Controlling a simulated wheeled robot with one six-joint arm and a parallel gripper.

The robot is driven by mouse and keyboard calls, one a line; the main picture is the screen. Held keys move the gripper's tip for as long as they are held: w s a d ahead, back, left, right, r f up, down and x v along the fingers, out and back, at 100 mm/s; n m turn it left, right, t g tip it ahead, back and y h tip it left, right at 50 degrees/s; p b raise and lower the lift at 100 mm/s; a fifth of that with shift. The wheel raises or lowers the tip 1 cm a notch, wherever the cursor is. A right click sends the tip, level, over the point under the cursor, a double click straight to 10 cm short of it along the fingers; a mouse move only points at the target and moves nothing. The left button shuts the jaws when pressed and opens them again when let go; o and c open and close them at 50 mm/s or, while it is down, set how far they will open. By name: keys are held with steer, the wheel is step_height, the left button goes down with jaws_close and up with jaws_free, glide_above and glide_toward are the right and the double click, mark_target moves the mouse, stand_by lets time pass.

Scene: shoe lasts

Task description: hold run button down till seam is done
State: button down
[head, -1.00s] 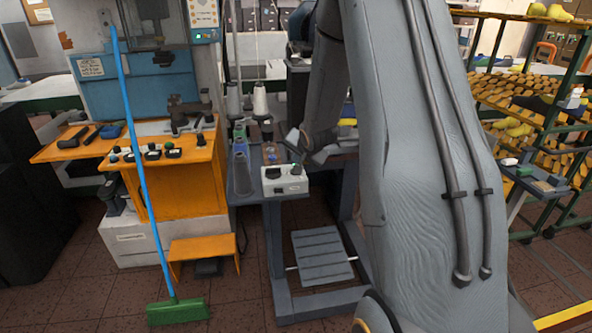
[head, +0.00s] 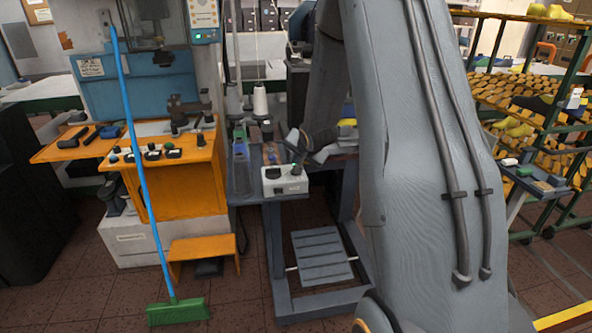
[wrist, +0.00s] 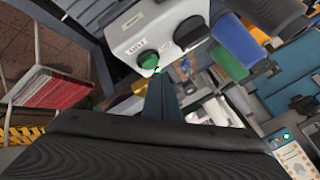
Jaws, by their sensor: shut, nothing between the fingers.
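A pale control box (head: 285,181) sits on the front of the grey sewing stand. In the wrist view, the box (wrist: 150,25) carries a green button (wrist: 148,59) and a black round knob (wrist: 190,32). My gripper (head: 300,158) is shut and empty, close above the box's right rear part in the head view. In the wrist view, its dark ribbed fingers fill the bottom, and the green button shows beyond them. I cannot tell whether the fingertips touch the button or whether it is pressed. The seam is not visible.
An orange machine bench (head: 180,180) with a blue-handled broom (head: 143,190) is at the left. A foot treadle (head: 321,255) lies below the stand. A green rack of lasts is at the right.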

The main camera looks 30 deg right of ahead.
steer(key=shift+f, duration=0.2)
stand_by(0.4)
steer(key=shift+f, duration=0.25)
